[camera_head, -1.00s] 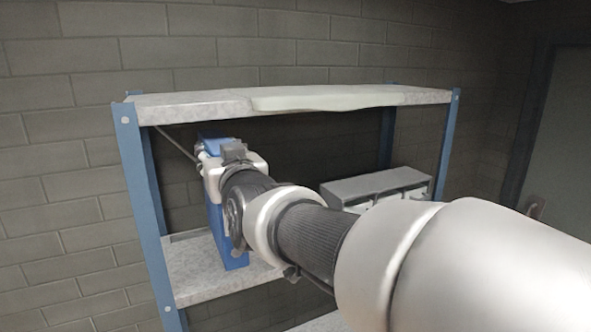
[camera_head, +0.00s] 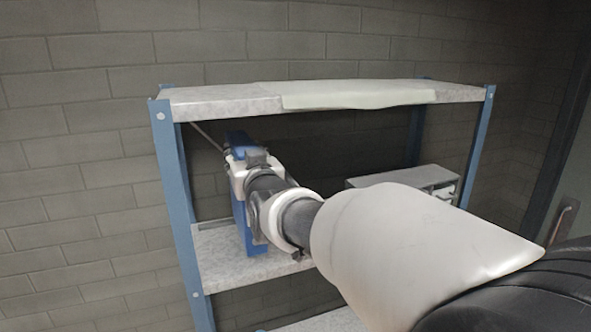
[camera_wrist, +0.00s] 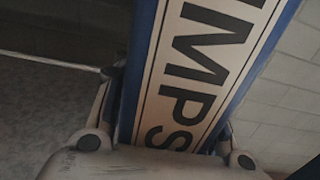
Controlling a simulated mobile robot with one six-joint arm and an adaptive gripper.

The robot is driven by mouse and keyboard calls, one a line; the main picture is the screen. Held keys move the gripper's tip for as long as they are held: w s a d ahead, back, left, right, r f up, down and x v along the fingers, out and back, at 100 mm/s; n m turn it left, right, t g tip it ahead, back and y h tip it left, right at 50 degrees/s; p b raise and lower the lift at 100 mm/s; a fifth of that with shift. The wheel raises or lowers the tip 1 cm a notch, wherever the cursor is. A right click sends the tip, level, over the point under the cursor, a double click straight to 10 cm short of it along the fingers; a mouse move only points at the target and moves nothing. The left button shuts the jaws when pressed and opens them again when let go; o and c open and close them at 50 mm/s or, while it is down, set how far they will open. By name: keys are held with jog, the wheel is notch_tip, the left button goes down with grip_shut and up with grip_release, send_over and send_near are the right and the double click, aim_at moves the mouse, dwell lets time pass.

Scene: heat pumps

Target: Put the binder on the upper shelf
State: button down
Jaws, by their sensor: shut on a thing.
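The blue binder (camera_head: 243,218) stands near upright on the middle level of the shelf unit, close to its left post, or just above that board; I cannot tell whether it touches. My gripper (camera_head: 244,165) is around the binder's spine and shut on it. In the wrist view the binder (camera_wrist: 200,70) shows a pale label with large dark letters "MPS", and my gripper (camera_wrist: 165,140) has a finger on each side of it. The upper shelf (camera_head: 225,102) is above the binder and my gripper. My gripper hides part of the binder.
A pale flat sheet (camera_head: 358,94) lies on the upper shelf. A grey box-like unit (camera_head: 405,179) stands on the middle level at the right. Blue posts (camera_head: 176,190) bound the shelf. The left end of the upper shelf looks bare. A brick wall is behind.

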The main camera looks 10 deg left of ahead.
notch_tip(320, 180, down, 4)
jog(key=shift+w+a+r+p, duration=0.1)
jog(key=shift+w+r+p, duration=0.1)
jog(key=shift+p, duration=0.35)
jog(key=shift+s+f+b, duration=0.1)
jog(key=shift+f+b, duration=0.05)
jog(key=shift+b, duration=0.15)
jog(key=c, duration=1)
grip_release()
jog(key=shift+f, duration=0.1)
jog(key=shift+o, duration=0.2)
